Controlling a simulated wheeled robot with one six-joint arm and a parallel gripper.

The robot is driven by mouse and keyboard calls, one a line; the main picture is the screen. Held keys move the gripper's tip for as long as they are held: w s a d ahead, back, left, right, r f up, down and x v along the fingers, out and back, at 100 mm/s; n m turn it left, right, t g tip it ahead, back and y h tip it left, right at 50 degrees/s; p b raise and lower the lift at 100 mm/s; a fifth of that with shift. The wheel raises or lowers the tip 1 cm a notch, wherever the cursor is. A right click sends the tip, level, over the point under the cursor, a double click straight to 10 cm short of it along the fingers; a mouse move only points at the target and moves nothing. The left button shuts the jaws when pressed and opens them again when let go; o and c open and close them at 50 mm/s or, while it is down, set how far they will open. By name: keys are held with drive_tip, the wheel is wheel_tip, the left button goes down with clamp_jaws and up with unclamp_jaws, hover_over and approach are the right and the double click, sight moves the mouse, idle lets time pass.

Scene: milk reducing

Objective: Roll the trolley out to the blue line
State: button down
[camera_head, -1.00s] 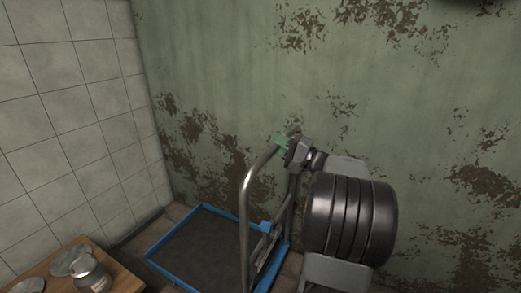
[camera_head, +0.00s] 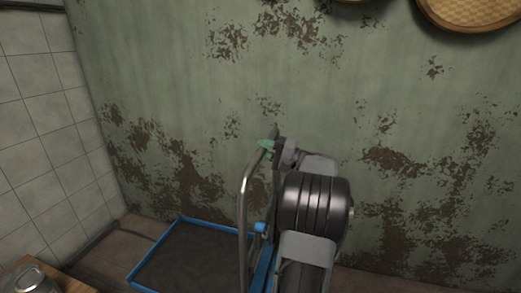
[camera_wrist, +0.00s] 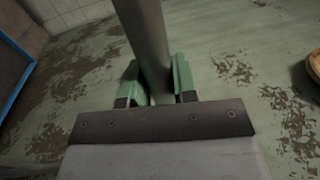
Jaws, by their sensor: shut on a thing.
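The trolley has a dark flat deck with a blue rim (camera_head: 183,222) and a tall grey tube handle (camera_head: 244,205). It stands on the floor left of my arm, near the peeling green wall. My gripper (camera_head: 268,147), with green fingers, is at the top of the handle. In the wrist view my gripper (camera_wrist: 158,84) has one finger on each side of the grey handle tube (camera_wrist: 146,40) and is shut on it. Part of the trolley's blue rim (camera_wrist: 18,55) shows at the left of that view. No blue line shows in any view; the trolley's wheels are hidden.
A wooden table (camera_head: 22,268) with a metal-lidded jar (camera_head: 32,281) stands at the lower left. The tiled wall (camera_head: 50,135) is on the left and the green wall (camera_head: 330,90) behind. Round woven items (camera_head: 470,12) hang at the upper right.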

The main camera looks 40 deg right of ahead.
drive_tip(key=c, duration=0.9)
unclamp_jaws()
drive_tip(key=shift+s, duration=0.1)
drive_tip(key=p+v, duration=0.2)
drive_tip(key=v, duration=1.1)
drive_tip(key=shift+s+d+f, duration=0.15)
drive_tip(key=shift+s+d, duration=0.05)
drive_tip(key=shift+s, duration=0.1)
